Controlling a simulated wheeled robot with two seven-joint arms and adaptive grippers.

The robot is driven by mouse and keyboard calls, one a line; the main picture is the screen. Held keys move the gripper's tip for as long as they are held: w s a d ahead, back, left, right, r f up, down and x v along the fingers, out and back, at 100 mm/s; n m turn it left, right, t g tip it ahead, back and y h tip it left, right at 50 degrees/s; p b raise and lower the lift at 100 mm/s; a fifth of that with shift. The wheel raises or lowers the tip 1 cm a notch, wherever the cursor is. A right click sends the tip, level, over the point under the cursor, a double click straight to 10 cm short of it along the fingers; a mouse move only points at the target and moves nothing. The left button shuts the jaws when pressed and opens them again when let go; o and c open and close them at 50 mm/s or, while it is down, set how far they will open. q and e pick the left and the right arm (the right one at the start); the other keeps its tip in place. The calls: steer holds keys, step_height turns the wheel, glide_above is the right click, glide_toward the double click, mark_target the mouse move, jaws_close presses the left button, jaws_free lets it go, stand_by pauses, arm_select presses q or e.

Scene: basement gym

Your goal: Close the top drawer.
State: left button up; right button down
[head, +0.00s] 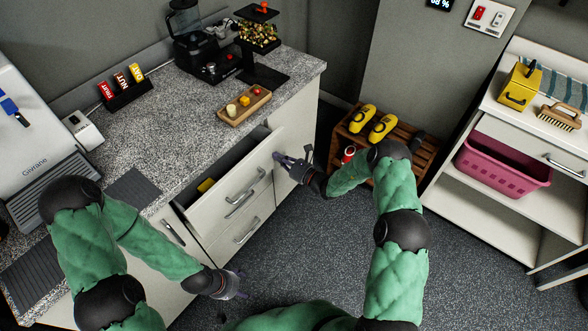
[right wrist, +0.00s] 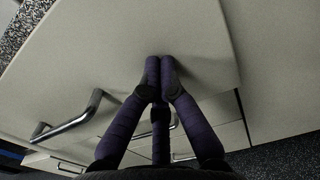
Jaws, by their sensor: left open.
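The top drawer (head: 228,196) under the speckled counter is pulled out, its inside showing, with a yellow item (head: 206,185) in it. Its pale front also fills much of the right wrist view (right wrist: 110,50), with a bar handle (right wrist: 70,125) to the left. My right gripper (head: 279,158) is at the right end of this front. In the right wrist view its fingertips (right wrist: 159,62) are together, with nothing between them, at or touching the front; exact contact is unclear. My left gripper (head: 240,284) is open and empty, low in front of the cabinet, apart from the drawer.
On the counter stand a wooden tray (head: 232,117), a black coffee machine (head: 190,30) and a packet rack (head: 124,88). A wooden crate (head: 345,132) with yellow items stands beyond my right arm. A shelf unit with a pink basket (head: 490,172) is right. The floor (head: 300,240) before the cabinet is clear.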

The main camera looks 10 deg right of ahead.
steer(key=b+x, duration=0.2)
steer(key=x, duration=0.6)
steer(key=shift+w+a+f+b, duration=0.1)
steer(key=shift+w+a+b, duration=0.2)
steer(key=shift+b, duration=0.1)
steer(key=shift+w, duration=0.15)
steer(key=shift+r, duration=0.2)
steer(key=shift+w+r, duration=0.1)
